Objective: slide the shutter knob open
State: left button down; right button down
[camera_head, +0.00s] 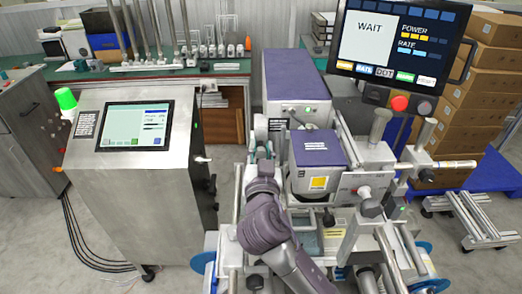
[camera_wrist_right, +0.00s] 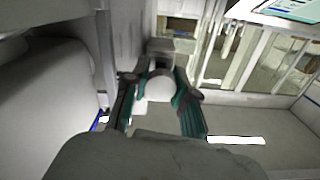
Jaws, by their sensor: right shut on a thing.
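The shutter knob (camera_wrist_right: 160,86) shows in the right wrist view as a pale round end on a grey block, between my fingers. My right gripper (camera_wrist_right: 157,92) is shut on it, with one dark teal finger on each side. In the head view my right gripper (camera_head: 262,150) reaches in at the left side of the purple and grey film machine (camera_head: 318,150). There the gripper and wrist hide the knob, and how far the shutter is open cannot be told. My left gripper is in neither view.
A screen reading WAIT (camera_head: 400,45) hangs over the machine's right side. A steel cabinet with a display (camera_head: 135,185) stands to the left of my right arm. Rails and blue reels sit low around the machine. Stacked boxes (camera_head: 480,110) stand at the right.

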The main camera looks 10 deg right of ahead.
notch_tip(320, 180, up, 3)
jog(key=shift+f+p, duration=0.1)
jog(key=shift+p, duration=0.3)
jog(key=c, duration=0.9)
grip_release()
jog(key=s, duration=0.4)
jog(key=s+a, duration=0.1)
jog(key=s, duration=0.3)
jog(key=s+a, duration=0.1)
jog(key=s, duration=0.2)
jog(key=shift+s+a, duration=0.15)
jog(key=shift+s, duration=0.25)
jog(key=shift+f, duration=0.1)
